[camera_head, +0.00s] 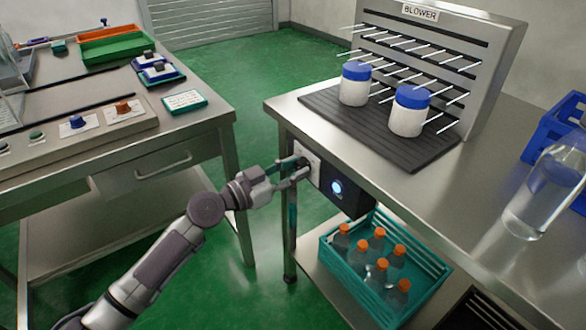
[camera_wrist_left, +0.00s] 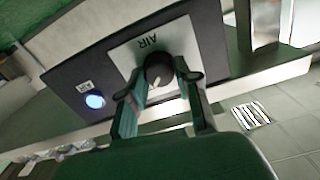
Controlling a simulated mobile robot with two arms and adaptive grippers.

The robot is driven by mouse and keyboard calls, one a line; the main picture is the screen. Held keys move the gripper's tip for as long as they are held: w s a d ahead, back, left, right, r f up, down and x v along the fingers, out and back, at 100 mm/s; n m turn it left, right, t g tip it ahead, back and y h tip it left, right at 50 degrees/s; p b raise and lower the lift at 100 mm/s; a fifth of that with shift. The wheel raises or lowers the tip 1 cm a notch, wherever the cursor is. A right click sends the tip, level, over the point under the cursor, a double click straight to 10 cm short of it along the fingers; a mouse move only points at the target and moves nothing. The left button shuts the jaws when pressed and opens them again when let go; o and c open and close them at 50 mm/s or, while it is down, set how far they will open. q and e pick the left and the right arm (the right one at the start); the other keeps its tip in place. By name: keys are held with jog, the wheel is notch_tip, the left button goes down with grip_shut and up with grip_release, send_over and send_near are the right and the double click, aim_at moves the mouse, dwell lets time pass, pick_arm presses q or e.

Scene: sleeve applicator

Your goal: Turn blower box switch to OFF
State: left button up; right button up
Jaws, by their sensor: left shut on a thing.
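The blower box (camera_head: 345,188) is a dark box under the front edge of the steel table, with a lit blue-white button (camera_head: 337,188). In the left wrist view the box (camera_wrist_left: 75,75) has a white plate (camera_wrist_left: 182,38) marked AIR and a round black switch knob (camera_wrist_left: 159,68). My left gripper (camera_head: 302,168) is at the box's left end. Its green fingers (camera_wrist_left: 160,95) are closed around the knob, one on each side. The knob's exact pointing direction is hard to tell. The blue button (camera_wrist_left: 95,101) also shows lit there. My right gripper is not in view.
Above the box, the steel table (camera_head: 480,195) holds a BLOWER rack (camera_head: 480,65) with thin rods and two white jars with blue lids (camera_head: 410,110). A teal crate of orange-capped bottles (camera_head: 345,262) sits below. Another workbench (camera_head: 110,155) stands left, with green floor between.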

pick_arm(q)
grip_shut()
jog(key=n, duration=0.4)
jog(key=shift+n+b, duration=0.3)
jog(key=shift+b, duration=0.1)
jog(key=shift+n, duration=1.8)
jog(key=shift+n+p, duration=0.3)
jog(key=shift+n, duration=0.7)
jog(key=n+p, duration=0.3)
jog(key=n, duration=0.3)
jog(key=shift+w+a+n, duration=0.1)
jog(key=shift+n, duration=0.3)
jog(key=shift+f+n, duration=0.1)
jog(key=shift+n, duration=0.5)
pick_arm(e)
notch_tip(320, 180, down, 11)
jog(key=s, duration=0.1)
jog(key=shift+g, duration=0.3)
